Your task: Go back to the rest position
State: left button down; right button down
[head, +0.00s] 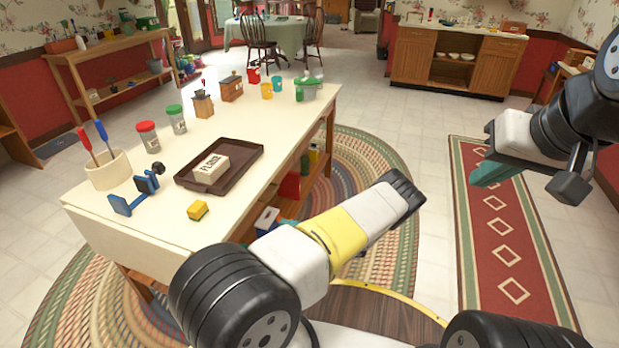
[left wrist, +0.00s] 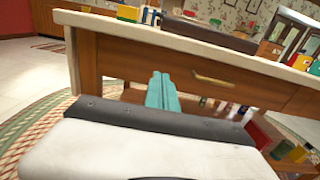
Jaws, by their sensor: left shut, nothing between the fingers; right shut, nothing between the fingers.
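My left gripper (left wrist: 163,90) shows in the left wrist view as two teal fingers pressed together and empty, in front of the drawer side of the table. In the head view most of it is hidden behind my own yellow and white arm; a teal bit (head: 288,209) shows beside the table's edge. My right gripper (head: 490,173) is at the right of the head view, teal, shut and empty, above the floor near the red runner. Both grippers are apart from the things on the table.
The red runner (head: 505,230) is clear.

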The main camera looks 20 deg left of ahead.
pick_arm(q)
jog(key=s+d+r+n+g+h, duration=0.1)
jog(key=s+d+r+n+h, duration=0.25)
jog(key=r, duration=0.65)
jog(key=s+d+r+n+g+h, duration=0.1)
jog(key=s+r+n+h, duration=0.1)
jog(key=r+n+h, duration=0.6)
jog(key=s+d+r+n+g+h, duration=0.1)
jog(key=s+d+r+n+h, duration=0.15)
jog(key=r, duration=0.95)
jog(key=s+d+r+n+t+h, duration=0.2)
jog(key=s+d+r+t+h, duration=0.1)
jog(key=s+r, duration=0.5)
jog(key=s+d+r+n+t+h, duration=0.2)
jog(key=s+r+t, duration=0.3)
jog(key=s+r, duration=0.3)
jog(key=shift+s+d+r+h, duration=0.15)
jog(key=shift+d+r+h, duration=0.5)
jog(key=shift+d, duration=0.25)
